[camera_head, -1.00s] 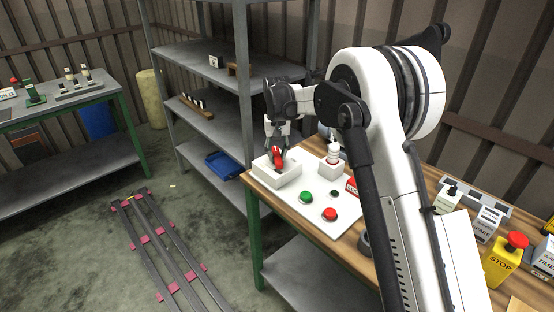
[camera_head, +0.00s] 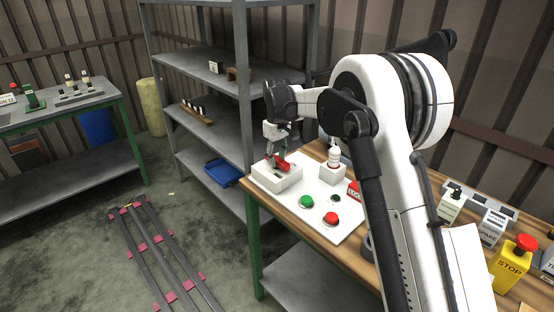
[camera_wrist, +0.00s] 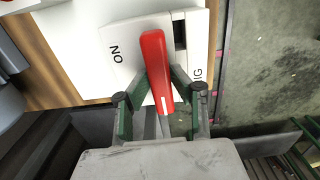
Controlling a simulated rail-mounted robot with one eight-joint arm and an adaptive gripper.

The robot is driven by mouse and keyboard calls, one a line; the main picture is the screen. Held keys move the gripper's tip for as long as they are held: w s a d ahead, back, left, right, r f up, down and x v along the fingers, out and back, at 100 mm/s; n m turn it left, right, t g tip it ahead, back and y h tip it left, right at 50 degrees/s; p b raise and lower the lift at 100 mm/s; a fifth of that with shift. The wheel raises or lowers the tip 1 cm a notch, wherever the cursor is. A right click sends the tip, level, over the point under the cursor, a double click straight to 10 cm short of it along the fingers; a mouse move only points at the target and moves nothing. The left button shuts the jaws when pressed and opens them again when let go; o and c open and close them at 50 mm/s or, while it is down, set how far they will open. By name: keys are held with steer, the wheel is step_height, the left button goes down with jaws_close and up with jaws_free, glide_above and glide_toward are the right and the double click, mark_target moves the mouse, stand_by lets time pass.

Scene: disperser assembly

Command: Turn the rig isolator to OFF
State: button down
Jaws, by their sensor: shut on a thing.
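The rig isolator is a pale box (camera_head: 284,181) with a red handle (camera_head: 279,162), at the far left corner of a white panel. My gripper (camera_head: 277,151) is on the handle from above. In the wrist view my gripper (camera_wrist: 163,84) is shut on the red handle (camera_wrist: 154,62), one finger on each side. The handle stands nearly in line with the picture's height, tilted slightly. The word ON shows on the box (camera_wrist: 120,36) left of the handle. Part of a label ending in "IG" shows at right. I cannot see an OFF mark.
A green button (camera_head: 306,202), a red button (camera_head: 331,219) and a white bottle-like part (camera_head: 334,155) are on the same panel (camera_head: 318,187). A yellow STOP box (camera_head: 510,265) stands at right. Shelves (camera_head: 205,129) rise close behind my gripper.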

mark_target(277, 158)
stand_by(0.3)
steer(key=c, duration=1.5)
jaws_free()
steer(key=shift+r, duration=0.1)
step_height(277, 158, up, 12)
steer(key=shift+f, duration=0.1)
